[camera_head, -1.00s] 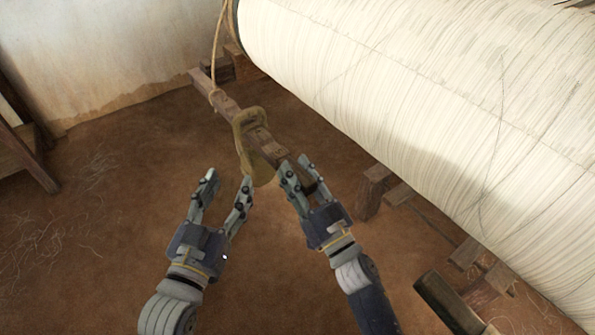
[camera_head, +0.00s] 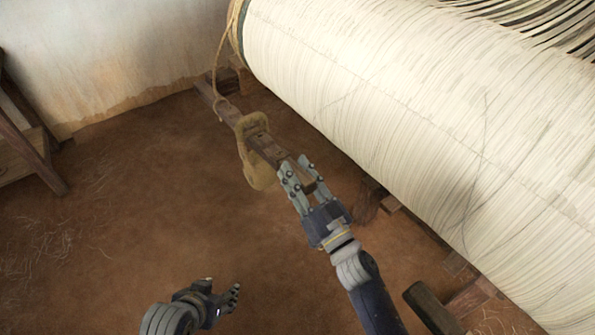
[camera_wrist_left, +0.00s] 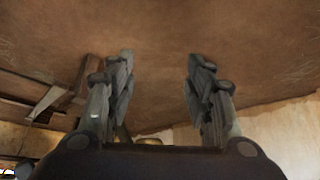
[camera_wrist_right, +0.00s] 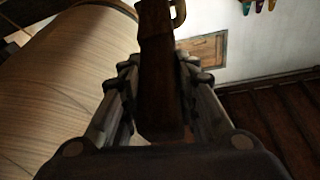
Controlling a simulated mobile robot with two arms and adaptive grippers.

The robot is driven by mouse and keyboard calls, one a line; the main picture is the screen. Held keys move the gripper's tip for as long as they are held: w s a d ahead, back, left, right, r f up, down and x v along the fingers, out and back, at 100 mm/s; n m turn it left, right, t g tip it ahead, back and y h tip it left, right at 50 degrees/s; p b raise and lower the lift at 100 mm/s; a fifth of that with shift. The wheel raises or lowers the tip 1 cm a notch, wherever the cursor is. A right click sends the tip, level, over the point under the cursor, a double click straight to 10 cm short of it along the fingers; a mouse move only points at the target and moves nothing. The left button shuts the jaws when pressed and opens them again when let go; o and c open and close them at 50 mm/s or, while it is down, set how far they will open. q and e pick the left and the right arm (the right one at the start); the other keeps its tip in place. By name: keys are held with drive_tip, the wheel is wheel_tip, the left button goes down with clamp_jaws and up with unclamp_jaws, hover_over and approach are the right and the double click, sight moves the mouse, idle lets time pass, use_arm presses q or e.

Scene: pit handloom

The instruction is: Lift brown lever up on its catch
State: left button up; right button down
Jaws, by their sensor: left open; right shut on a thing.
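The brown lever (camera_head: 227,108) is a long wooden bar beside the big thread-wound roller, with a tan bag or weight (camera_head: 257,165) hung over it by a loop. My right gripper (camera_head: 296,172) is shut on the lever's near end. In the right wrist view the lever (camera_wrist_right: 157,60) runs between the two fingers. My left gripper (camera_head: 222,296) is open and empty, low in the head view and apart from the lever. The left wrist view shows its fingers (camera_wrist_left: 158,75) spread with nothing between them. I cannot make out the catch.
The roller of pale thread (camera_head: 400,120) fills the right side. A rope (camera_head: 221,50) runs up from the lever's far end. A wooden frame (camera_head: 25,150) stands at the left by the wall. Wooden blocks (camera_head: 470,295) lie at lower right.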

drive_tip(key=shift+r+p, duration=0.1)
drive_tip(key=shift+p, duration=0.45)
use_arm(q)
drive_tip(key=s+a+f+g, duration=0.2)
drive_tip(key=s+g, duration=0.1)
drive_tip(key=s, duration=0.3)
drive_tip(key=shift+y, duration=0.3)
drive_tip(key=shift+f, duration=0.1)
use_arm(e)
drive_tip(key=shift+f, duration=0.2)
drive_tip(key=c, duration=1.4)
unclamp_jaws()
use_arm(q)
drive_tip(key=shift+s, duration=0.1)
use_arm(e)
drive_tip(key=shift+o, duration=0.8)
drive_tip(key=shift+r, duration=0.2)
drive_tip(key=shift+s, duration=0.1)
drive_tip(key=v, duration=1.2)
drive_tip(key=shift+r, duration=0.15)
